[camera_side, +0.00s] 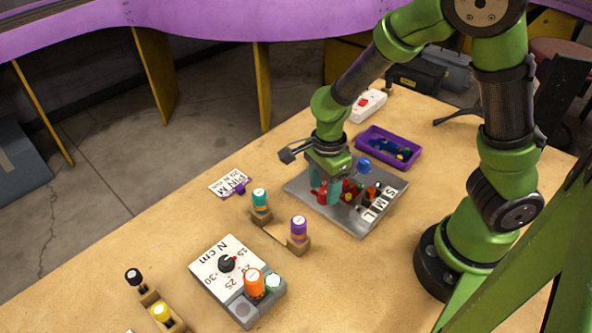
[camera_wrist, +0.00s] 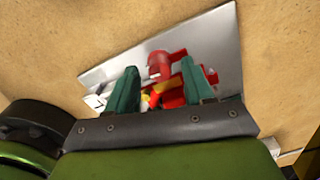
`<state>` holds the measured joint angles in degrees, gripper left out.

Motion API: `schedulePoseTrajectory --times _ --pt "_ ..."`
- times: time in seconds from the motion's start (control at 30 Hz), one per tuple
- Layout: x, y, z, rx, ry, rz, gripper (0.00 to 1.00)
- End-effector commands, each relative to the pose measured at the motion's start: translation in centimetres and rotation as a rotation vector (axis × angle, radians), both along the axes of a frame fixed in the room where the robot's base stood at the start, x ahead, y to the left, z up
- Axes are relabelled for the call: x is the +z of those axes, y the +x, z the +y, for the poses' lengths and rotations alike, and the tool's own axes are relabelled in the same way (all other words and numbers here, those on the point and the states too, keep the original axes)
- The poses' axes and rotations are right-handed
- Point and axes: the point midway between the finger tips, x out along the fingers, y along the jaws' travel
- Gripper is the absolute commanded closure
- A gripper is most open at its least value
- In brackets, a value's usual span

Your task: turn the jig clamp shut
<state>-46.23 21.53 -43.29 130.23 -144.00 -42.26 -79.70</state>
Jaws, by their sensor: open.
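The jig is a grey metal plate (camera_side: 360,226) on the table, with small red, yellow and blue parts and white letter labels on it. It also shows in the wrist view (camera_wrist: 222,48). A red clamp part (camera_side: 322,193) stands on the plate; red parts (camera_wrist: 160,65) show between and just beyond my fingers in the wrist view. My gripper (camera_side: 335,198) points down over the plate, its teal fingers (camera_wrist: 160,78) apart, one on each side of the red and yellow parts. Whether a finger touches the clamp cannot be told. My gripper hides part of the jig.
A purple tray (camera_side: 408,162) with blue parts stands behind the plate. A grey box with a dial (camera_side: 211,268) holds an orange-capped tool (camera_side: 254,283). Teal (camera_side: 260,198) and purple (camera_side: 298,228) capped tools stand in wooden holders.

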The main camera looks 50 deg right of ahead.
Motion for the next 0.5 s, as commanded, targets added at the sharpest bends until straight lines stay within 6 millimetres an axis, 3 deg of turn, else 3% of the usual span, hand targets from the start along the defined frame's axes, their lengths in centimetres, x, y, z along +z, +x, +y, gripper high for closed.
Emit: schedulePoseTrajectory --times 0.33,0.5 --pt "-0.47 -0.03 0.01 -0.001 0.0 0.001 0.48" --pt "-0.45 -0.02 0.01 0.0 0.0 0.001 0.72"
